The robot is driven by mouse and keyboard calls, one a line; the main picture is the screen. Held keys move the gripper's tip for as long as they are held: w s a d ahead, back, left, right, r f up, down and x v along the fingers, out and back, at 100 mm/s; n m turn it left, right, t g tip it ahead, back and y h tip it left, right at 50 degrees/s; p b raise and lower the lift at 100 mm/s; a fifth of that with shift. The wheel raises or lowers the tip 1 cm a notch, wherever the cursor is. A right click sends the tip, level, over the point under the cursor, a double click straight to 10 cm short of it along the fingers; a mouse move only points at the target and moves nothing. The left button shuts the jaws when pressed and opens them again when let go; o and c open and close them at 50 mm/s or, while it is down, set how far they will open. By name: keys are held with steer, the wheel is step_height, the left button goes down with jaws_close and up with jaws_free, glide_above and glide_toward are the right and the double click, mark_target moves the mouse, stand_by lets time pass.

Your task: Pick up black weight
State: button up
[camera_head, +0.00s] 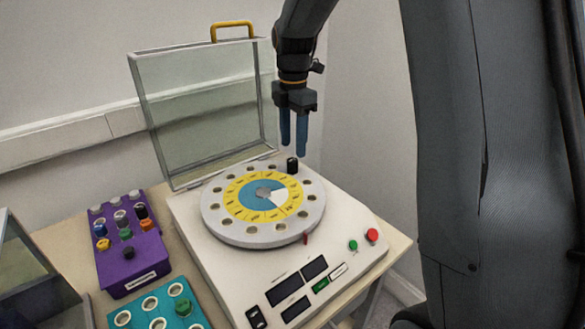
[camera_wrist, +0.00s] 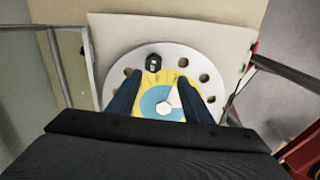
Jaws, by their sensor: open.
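A small black weight (camera_head: 292,165) stands upright in a hole near the back rim of the round grey disc (camera_head: 222,230) on the white machine. In the wrist view the black weight (camera_wrist: 153,62) shows beyond and between my fingertips, apart from them. My gripper (camera_head: 294,150) hangs above the back right of the disc, fingers pointing down, open and empty. Its two blue fingers also show in the wrist view (camera_wrist: 163,92). Another black weight (camera_head: 141,211) stands in the purple rack (camera_head: 128,262) at the left.
The machine's clear lid (camera_head: 205,110) stands open behind the disc, left of my gripper. The purple rack holds several coloured weights. A teal rack (camera_head: 142,318) with a green weight (camera_head: 183,307) is at the front left. Buttons and displays line the machine's front.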

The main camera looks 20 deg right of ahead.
mark_target(291, 161)
steer(key=shift+w, duration=0.25)
steer(key=shift+f+n, duration=0.15)
steer(key=shift+n, duration=0.25)
steer(key=shift+w+a+f+p, duration=0.15)
steer(key=shift+f+p, duration=0.35)
steer(key=shift+f, duration=0.7)
steer(key=shift+w+d+f+p, duration=0.15)
steer(key=shift+f+p, duration=0.35)
steer(key=shift+f, duration=0.75)
steer(key=shift+w+a+f+p, duration=0.15)
steer(key=shift+f+p, duration=0.35)
steer(key=shift+f, duration=0.7)
steer(key=c, duration=1.1)
